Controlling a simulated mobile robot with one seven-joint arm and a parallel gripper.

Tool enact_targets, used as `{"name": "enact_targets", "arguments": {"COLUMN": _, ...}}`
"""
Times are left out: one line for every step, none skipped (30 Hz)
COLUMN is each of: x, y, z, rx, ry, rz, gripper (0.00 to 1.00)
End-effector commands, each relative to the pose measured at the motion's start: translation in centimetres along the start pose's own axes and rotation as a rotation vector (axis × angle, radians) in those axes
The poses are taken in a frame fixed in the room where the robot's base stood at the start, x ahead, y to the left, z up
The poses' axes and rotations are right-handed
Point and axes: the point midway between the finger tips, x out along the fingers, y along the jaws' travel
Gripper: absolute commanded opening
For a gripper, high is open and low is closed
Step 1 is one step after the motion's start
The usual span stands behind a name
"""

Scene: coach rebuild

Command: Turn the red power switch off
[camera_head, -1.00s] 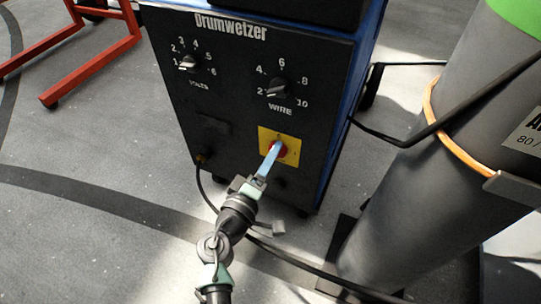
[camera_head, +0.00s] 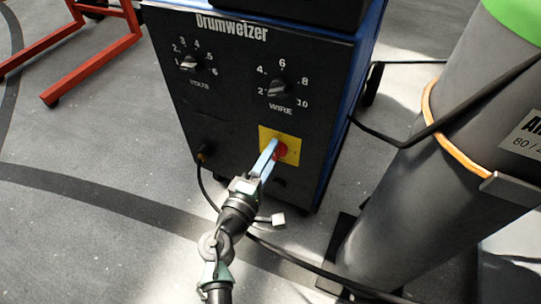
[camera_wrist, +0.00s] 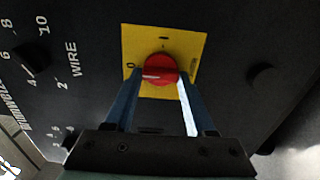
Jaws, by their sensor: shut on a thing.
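The red power switch (camera_wrist: 160,68) is a round knob on a yellow plate (camera_wrist: 191,48) on the front of a dark machine. In the wrist view its white mark lies on the left side, toward the 0 printed on the plate. My gripper (camera_wrist: 158,92) has its two blue fingers on either side of the knob, shut on it. In the head view my gripper (camera_head: 269,158) reaches up to the switch (camera_head: 281,150), and the fingers partly cover the knob and plate.
The machine's front also has a volts knob (camera_head: 190,63) and a wire knob (camera_head: 278,88). A grey cylinder (camera_head: 415,170) with an orange band stands at the right. Cables run across the floor. A red frame (camera_head: 100,50) is at the upper left.

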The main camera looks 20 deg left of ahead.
Motion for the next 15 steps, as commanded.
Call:
{"name": "enact_targets", "arguments": {"x": -0.13, "y": -0.18, "z": -0.01, "rx": -0.005, "ry": 0.0, "rz": -0.003, "gripper": 0.0}}
{"name": "enact_targets", "arguments": {"x": -0.13, "y": -0.18, "z": -0.01, "rx": -0.005, "ry": 0.0, "rz": -0.003, "gripper": 0.0}}
{"name": "enact_targets", "arguments": {"x": -0.13, "y": -0.18, "z": -0.01, "rx": -0.005, "ry": 0.0, "rz": -0.003, "gripper": 0.0}}
{"name": "enact_targets", "arguments": {"x": -0.13, "y": -0.18, "z": -0.01, "rx": -0.005, "ry": 0.0, "rz": -0.003, "gripper": 0.0}}
{"name": "enact_targets", "arguments": {"x": -0.13, "y": -0.18, "z": -0.01, "rx": -0.005, "ry": 0.0, "rz": -0.003, "gripper": 0.58}}
{"name": "enact_targets", "arguments": {"x": -0.12, "y": -0.17, "z": -0.01, "rx": -0.005, "ry": 0.0, "rz": -0.002, "gripper": 0.66}}
{"name": "enact_targets", "arguments": {"x": -0.12, "y": -0.16, "z": -0.01, "rx": -0.005, "ry": 0.0, "rz": -0.002, "gripper": 0.71}}
{"name": "enact_targets", "arguments": {"x": -0.11, "y": -0.15, "z": -0.01, "rx": -0.004, "ry": 0.0, "rz": -0.002, "gripper": 0.77}}
{"name": "enact_targets", "arguments": {"x": -0.09, "y": -0.13, "z": -0.01, "rx": -0.004, "ry": 0.0, "rz": -0.002, "gripper": 0.84}}
{"name": "enact_targets", "arguments": {"x": -0.08, "y": -0.12, "z": -0.01, "rx": -0.003, "ry": 0.0, "rz": -0.002, "gripper": 0.85}}
{"name": "enact_targets", "arguments": {"x": -0.08, "y": -0.1, "z": -0.01, "rx": -0.003, "ry": 0.0, "rz": -0.001, "gripper": 0.85}}
{"name": "enact_targets", "arguments": {"x": -0.07, "y": -0.09, "z": -0.01, "rx": -0.003, "ry": 0.0, "rz": -0.001, "gripper": 0.85}}
{"name": "enact_targets", "arguments": {"x": -0.06, "y": -0.08, "z": -0.01, "rx": -0.002, "ry": 0.0, "rz": -0.001, "gripper": 0.85}}
{"name": "enact_targets", "arguments": {"x": -0.05, "y": -0.07, "z": -0.01, "rx": -0.002, "ry": 0.0, "rz": -0.001, "gripper": 0.85}}
{"name": "enact_targets", "arguments": {"x": -0.05, "y": -0.06, "z": -0.01, "rx": -0.002, "ry": 0.0, "rz": -0.001, "gripper": 0.85}}
